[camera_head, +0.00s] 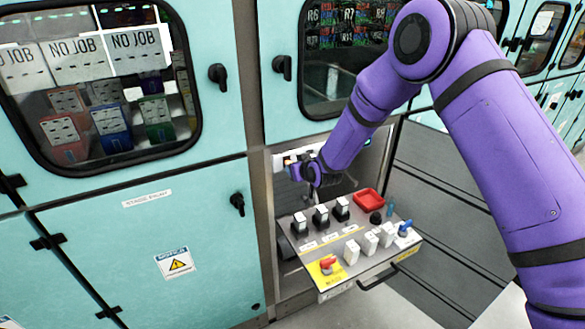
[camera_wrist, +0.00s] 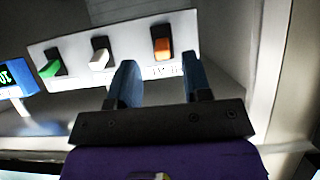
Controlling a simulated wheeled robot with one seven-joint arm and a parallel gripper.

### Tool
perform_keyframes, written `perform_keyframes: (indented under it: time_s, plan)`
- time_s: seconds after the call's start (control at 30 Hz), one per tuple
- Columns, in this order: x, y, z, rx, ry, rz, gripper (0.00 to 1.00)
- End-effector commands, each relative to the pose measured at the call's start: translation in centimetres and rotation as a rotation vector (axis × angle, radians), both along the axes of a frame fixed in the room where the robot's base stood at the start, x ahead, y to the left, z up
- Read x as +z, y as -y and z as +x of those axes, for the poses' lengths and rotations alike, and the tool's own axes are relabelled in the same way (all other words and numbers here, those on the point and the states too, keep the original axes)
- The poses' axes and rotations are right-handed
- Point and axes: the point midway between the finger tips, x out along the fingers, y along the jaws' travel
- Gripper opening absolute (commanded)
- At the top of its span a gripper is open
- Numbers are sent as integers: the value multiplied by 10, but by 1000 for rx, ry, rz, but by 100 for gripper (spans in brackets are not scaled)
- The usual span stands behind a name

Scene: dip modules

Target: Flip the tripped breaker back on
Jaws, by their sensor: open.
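Three breakers sit in a row on a white strip (camera_wrist: 130,58) in the wrist view. They have a green toggle (camera_wrist: 48,69), a white toggle (camera_wrist: 98,60) and an orange toggle (camera_wrist: 162,48), each in a dark slot. I cannot tell for sure which one is tripped. My gripper (camera_wrist: 160,85) is open, its two blue fingers apart and nothing between them. The orange toggle shows beyond the gap between the fingertips; I see no contact. In the head view my gripper (camera_head: 302,170) is inside the cabinet bay, close to the strip, which is mostly hidden.
Below my gripper, a pulled-out panel (camera_head: 340,262) carries black and white switches, a red tray (camera_head: 368,201), a red knob (camera_head: 327,264) on yellow and a blue-topped switch (camera_head: 405,228). Teal cabinet doors (camera_head: 130,235) flank the bay. A blue label (camera_wrist: 14,76) stands left of the strip.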

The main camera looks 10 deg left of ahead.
Motion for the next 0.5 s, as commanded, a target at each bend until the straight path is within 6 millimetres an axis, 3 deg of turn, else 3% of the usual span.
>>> perform_keyframes:
  time_s: [0.2, 0.5]
  plan:
    - [18, 18, -27, 0, -1, -1, 45]
    - [26, 26, -40, 1, 0, 0, 45]
